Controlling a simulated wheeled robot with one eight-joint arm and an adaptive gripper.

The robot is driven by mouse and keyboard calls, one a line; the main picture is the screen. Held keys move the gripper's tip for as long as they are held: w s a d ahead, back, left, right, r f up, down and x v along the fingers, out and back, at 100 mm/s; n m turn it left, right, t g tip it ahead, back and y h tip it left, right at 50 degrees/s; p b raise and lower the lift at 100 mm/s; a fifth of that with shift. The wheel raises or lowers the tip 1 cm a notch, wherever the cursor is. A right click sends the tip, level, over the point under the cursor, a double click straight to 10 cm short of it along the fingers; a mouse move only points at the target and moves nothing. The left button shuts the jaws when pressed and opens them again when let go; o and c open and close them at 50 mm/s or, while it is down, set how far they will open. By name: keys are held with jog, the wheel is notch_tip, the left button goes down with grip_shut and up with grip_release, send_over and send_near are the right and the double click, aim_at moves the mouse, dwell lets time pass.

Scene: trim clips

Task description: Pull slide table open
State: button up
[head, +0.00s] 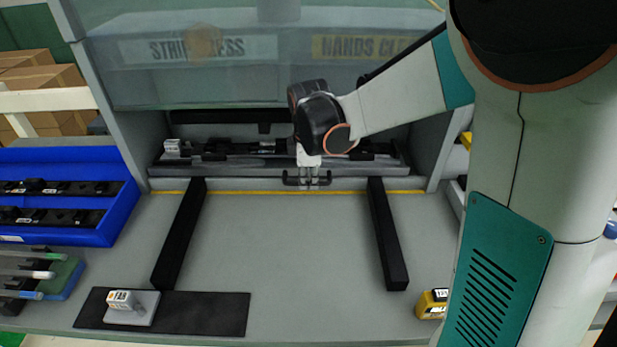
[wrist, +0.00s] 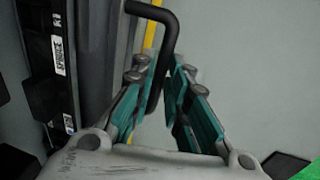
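The slide table (head: 225,169) is a grey tray with dark fixtures on it, set back inside the machine opening. Its black bar handle (head: 291,181) is on the front edge. In the wrist view the handle (wrist: 169,35) runs down between my fingers. My gripper (head: 308,181) is at the middle of the front edge, pointing down. In the wrist view my gripper (wrist: 166,75) has its teal-padded fingers apart, one on each side of the handle bar, with a gap showing on the right. Contact on the left side is unclear.
Two black rails (head: 180,235) (head: 387,235) run forward over the grey worktop, which is clear between them. A black mat (head: 205,313) with a small fixture is at front left. A blue bin (head: 122,215) stands left, a yellow device (head: 432,304) front right. A clear guard hangs above.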

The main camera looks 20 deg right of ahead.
jog(key=shift+s, duration=0.1)
grip_shut()
jog(key=s+a+p, duration=0.1)
jog(key=s+a, duration=0.1)
jog(key=s, duration=0.6)
jog(key=s+a+p, duration=0.2)
jog(key=s+a, duration=0.1)
jog(key=s, duration=0.5)
jog(key=s+a+p, duration=0.2)
jog(key=s, duration=0.6)
jog(key=shift+a, duration=0.4)
jog(key=o, duration=0.7)
grip_release()
notch_tip(320, 180, up, 12)
jog(key=s, duration=0.2)
jog(key=shift+a, duration=0.35)
jog(key=shift+d+f, duration=0.1)
